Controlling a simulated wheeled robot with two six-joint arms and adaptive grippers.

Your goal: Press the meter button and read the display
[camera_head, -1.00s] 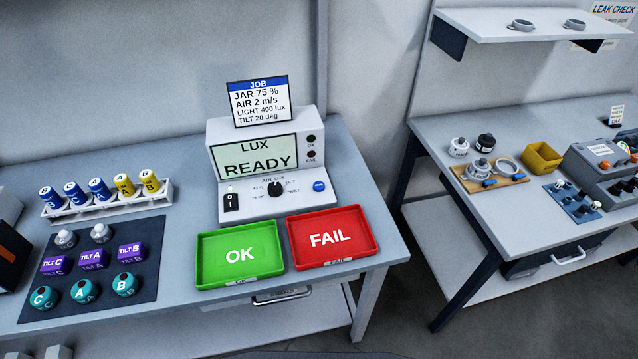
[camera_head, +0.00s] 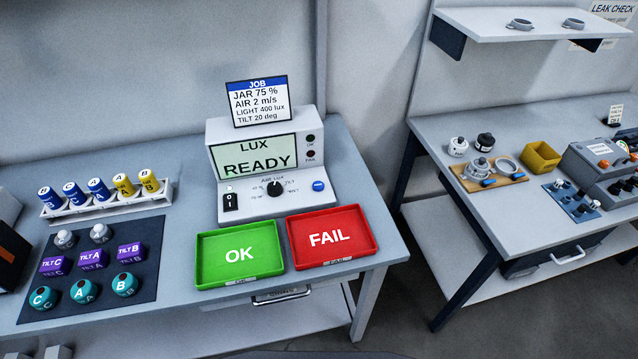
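The meter (camera_head: 213,160) is a light grey box at the back of the left bench. Its display (camera_head: 254,157) reads "LUX READY" in dark letters on pale green. A round blue button (camera_head: 318,186) sits at the right of its sloped front panel. A black knob (camera_head: 274,189) is in the middle of the panel, and a black switch (camera_head: 230,202) is at its left. The OK and FAIL lamps (camera_head: 310,139) beside the display look dark. A job card (camera_head: 259,100) on top lists JAR 75 %, AIR 2 m/s, LIGHT 400 lux, TILT 20 deg. Neither gripper is in view.
A green OK tray (camera_head: 238,277) and a red FAIL tray (camera_head: 331,262) stand empty before the meter. A white rack (camera_head: 108,207) of blue and yellow cylinders and a dark mat (camera_head: 146,270) with several sensors lie left. A second bench (camera_head: 440,124) is at right.

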